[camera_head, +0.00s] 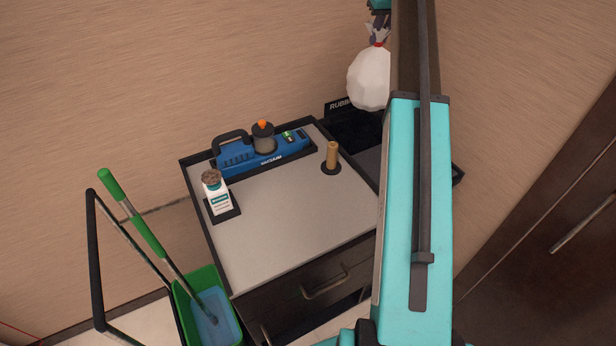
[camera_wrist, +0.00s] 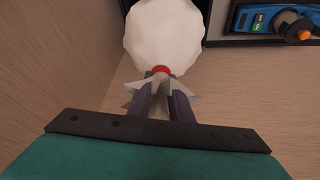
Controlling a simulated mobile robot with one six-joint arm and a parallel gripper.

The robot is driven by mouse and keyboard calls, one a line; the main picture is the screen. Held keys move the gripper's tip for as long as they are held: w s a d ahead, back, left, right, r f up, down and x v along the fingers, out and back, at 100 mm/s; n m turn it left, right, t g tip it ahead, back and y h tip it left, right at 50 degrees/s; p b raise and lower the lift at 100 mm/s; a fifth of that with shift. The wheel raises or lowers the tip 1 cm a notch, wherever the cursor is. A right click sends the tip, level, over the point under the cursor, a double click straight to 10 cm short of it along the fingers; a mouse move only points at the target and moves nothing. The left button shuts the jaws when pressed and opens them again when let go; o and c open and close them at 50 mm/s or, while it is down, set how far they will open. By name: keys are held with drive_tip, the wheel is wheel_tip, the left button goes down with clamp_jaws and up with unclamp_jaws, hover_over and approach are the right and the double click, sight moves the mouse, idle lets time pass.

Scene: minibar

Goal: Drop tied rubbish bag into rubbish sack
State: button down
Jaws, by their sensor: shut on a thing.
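The tied rubbish bag (camera_head: 369,80) is white with a red tie at its neck. My gripper (camera_head: 379,28) is shut on the bag's gathered top, and the bag hangs below it in the air. In the wrist view, the gripper fingers (camera_wrist: 162,103) pinch the white top just past the red tie, and the round bag (camera_wrist: 165,35) fills the upper middle. The black rubbish sack (camera_head: 355,130) lies open at the back right of the cart, below the bag in the head view. My arm hides part of the sack and the bag's right edge.
A green bucket (camera_head: 188,300) with a green-handled mop stands at front left. Walls are behind; a dark door (camera_head: 560,240) is at right.

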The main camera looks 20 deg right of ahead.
sight(380, 48)
drive_tip(key=shift+s+d+r, duration=0.1)
drive_tip(key=shift+d, duration=0.05)
idle(0.3)
drive_tip(key=shift+f+b, duration=1.4)
drive_tip(key=shift+f, duration=1.6)
drive_tip(key=c, duration=1.5)
unclamp_jaws()
drive_tip(key=shift+c, duration=0.2)
drive_tip(key=b+v, duration=0.4)
drive_tip(key=v, duration=0.9)
drive_tip(key=shift+s+r, duration=0.15)
drive_tip(key=shift+r, duration=0.25)
drive_tip(key=shift+f, duration=0.15)
